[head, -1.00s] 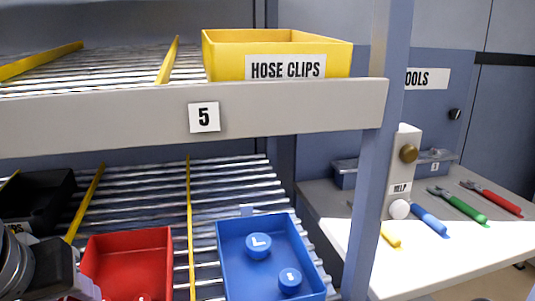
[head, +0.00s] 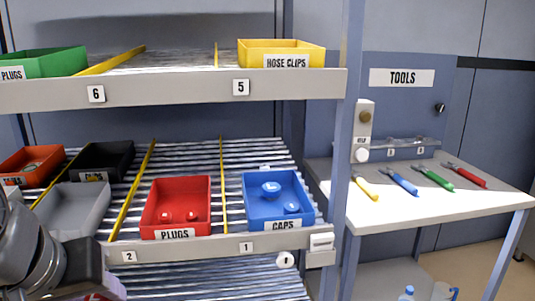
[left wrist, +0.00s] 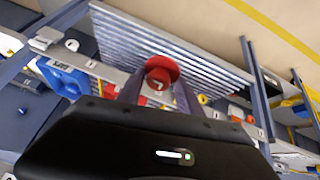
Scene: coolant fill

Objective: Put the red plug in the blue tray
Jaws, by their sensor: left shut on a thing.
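My left gripper (left wrist: 158,92) is shut on a red plug (left wrist: 162,72), a round piece with a wide flange, seen between the fingers in the left wrist view. In the head view my left arm is at the lower left, and the held plug is mostly out of frame. The blue tray (head: 249,206), labelled CAPS, sits on the lower rollers above number 1, with two blue caps (head: 271,188) inside. It also shows at the left of the left wrist view (left wrist: 64,84), apart from the gripper. My right gripper is not in view.
A red tray (head: 180,184) labelled PLUGS, holding two red plugs, stands left of the blue tray beyond a yellow divider (head: 223,190). The upper shelf rail (head: 170,92) overhangs the trays. A post (head: 346,170) and a tool bench (head: 430,200) are at the right.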

